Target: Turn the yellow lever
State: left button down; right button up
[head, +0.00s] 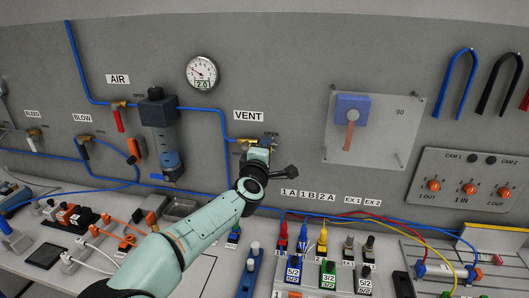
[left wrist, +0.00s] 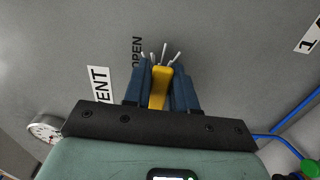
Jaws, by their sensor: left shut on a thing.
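The yellow lever (left wrist: 157,88) sits between the two blue fingers of my left gripper (left wrist: 160,72) in the left wrist view. The fingers are shut on it, one on each side. In the head view, my left arm reaches up from the bottom to the valve under the VENT label (head: 248,116). There my left gripper (head: 268,140) covers the lever, and only a brass valve part (head: 247,141) shows beside it. In the left wrist view the OPEN lettering (left wrist: 137,50) is just left of the lever. My right gripper is not in view.
A red AIR valve handle (head: 119,120) and a filter unit (head: 160,135) are on the wall to the left. A gauge (head: 202,72) is above. A clear panel with a red lever (head: 350,135) is to the right. Valve blocks and cables cover the bench below.

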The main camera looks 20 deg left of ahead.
pick_arm(q)
jog(key=shift+r+n, duration=0.2)
jog(key=shift+n, duration=0.2)
jog(key=c, duration=1)
grip_release()
jog(key=shift+s, duration=0.1)
jog(key=b+v, duration=0.2)
jog(key=v, duration=1.1)
jog(key=shift+d, duration=0.15)
jog(key=shift+s, duration=0.1)
